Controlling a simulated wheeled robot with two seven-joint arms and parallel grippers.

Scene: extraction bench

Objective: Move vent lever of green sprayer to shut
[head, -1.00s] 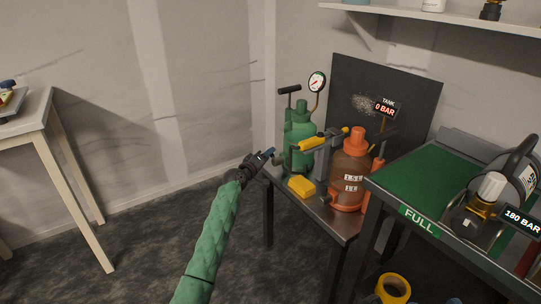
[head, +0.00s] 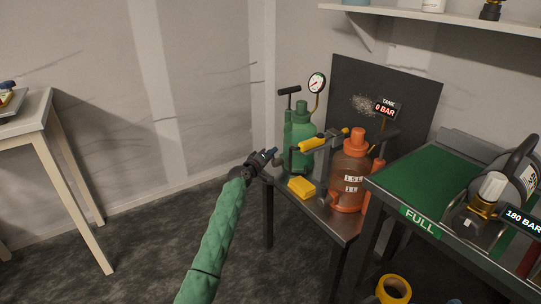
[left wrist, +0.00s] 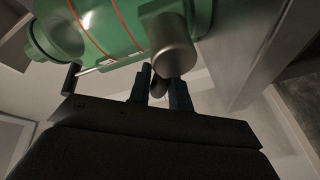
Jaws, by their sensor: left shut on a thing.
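The green sprayer (head: 302,136) stands upright at the back left of the small bench, with a black pump handle and a gauge above it. My left gripper (head: 272,154) is low on its left side. In the left wrist view the green tank (left wrist: 120,28) fills the top, with a stubby grey cylinder (left wrist: 165,45) sticking out. The fingers of my left gripper (left wrist: 160,84) are shut on a small dark lever (left wrist: 158,87) just below that cylinder. The lever is mostly hidden between the fingers. My right gripper is not in view.
An orange sprayer (head: 350,172) stands to the right of the green one. A green-topped bench (head: 422,178) stands right.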

